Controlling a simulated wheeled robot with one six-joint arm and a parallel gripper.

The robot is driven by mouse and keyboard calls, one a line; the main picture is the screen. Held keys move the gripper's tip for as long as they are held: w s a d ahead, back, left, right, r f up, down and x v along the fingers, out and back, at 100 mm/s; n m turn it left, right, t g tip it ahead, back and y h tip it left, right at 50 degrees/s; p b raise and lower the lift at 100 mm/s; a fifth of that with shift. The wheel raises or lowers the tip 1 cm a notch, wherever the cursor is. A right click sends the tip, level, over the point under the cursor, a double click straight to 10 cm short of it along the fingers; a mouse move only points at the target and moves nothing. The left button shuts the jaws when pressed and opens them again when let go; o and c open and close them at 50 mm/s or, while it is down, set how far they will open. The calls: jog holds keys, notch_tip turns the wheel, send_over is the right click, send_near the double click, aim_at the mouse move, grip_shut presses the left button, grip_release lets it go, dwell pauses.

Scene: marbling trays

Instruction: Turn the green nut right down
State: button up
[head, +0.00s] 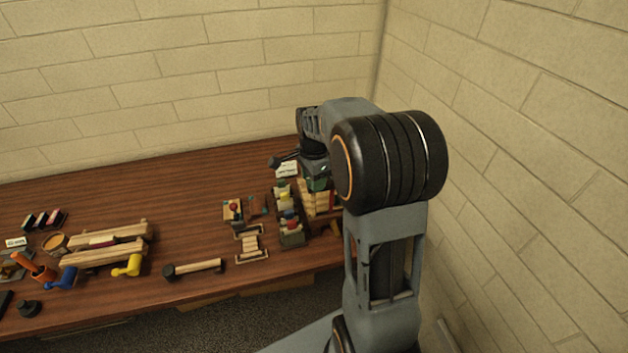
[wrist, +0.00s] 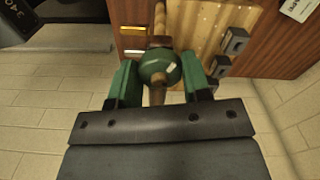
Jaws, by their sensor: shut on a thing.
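In the wrist view the green nut (wrist: 160,67) is a rounded green piece with a small pale mark, on a wooden rod (wrist: 159,18). The rod shows above and below the nut. A brown block or collar (wrist: 160,42) sits against the nut's upper side in the picture. My gripper (wrist: 160,80) has its green fingers on either side of the nut and is shut on it. In the head view my arm hides most of this spot, and I cannot make out the nut there.
A pale wooden board (wrist: 207,25) with dark square blocks (wrist: 235,41) lies beside the rod. On the brown table (head: 150,190), a rack of coloured pieces (head: 291,238) and a small wooden frame (head: 251,243) stand left of my arm. The table's back middle is clear. Brick walls close the back and right.

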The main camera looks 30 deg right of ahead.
jog(key=n+b, duration=0.1)
jog(key=n, duration=1)
jog(key=shift+b, duration=0.4)
jog(key=n, duration=0.3)
jog(key=shift+n, duration=0.4)
jog(key=n+b, duration=0.1)
jog(key=n, duration=0.3)
jog(key=shift+r, duration=0.1)
jog(key=n, duration=0.5)
jog(key=shift+w+n, duration=0.1)
jog(key=shift+n, duration=0.2)
jog(key=o, duration=0.9)
notch_tip(320, 180, up, 14)
jog(key=shift+f+b, duration=0.1)
jog(key=shift+b, duration=0.45)
